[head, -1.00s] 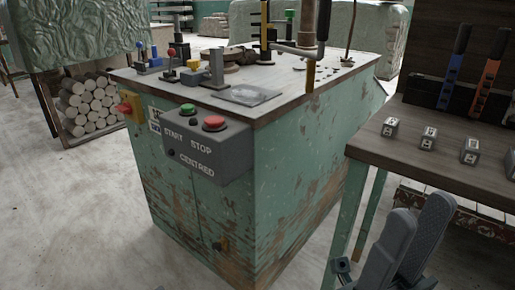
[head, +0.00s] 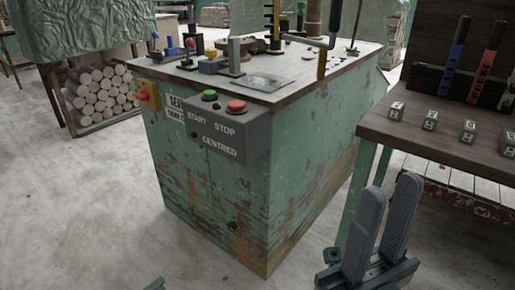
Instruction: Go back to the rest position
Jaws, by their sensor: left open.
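My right gripper (head: 388,190) is at the lower right in the head view, pointing up. Its two grey fingers stand side by side with a narrow gap and nothing seen between them. It is in front of the wooden bench (head: 440,143), over the floor, and I see no contact. Only a small grey tip of my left gripper (head: 155,284) shows at the bottom edge, over bare floor. The rest of it is out of frame, and I cannot see anything in it.
A worn green machine cabinet (head: 215,190) stands in the middle, with a grey START/STOP control box (head: 228,136) on its front. Small marked blocks (head: 430,120) and coloured-handled tools (head: 455,58) are on the right bench. A log rack (head: 100,90) stands at left. The left floor is clear.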

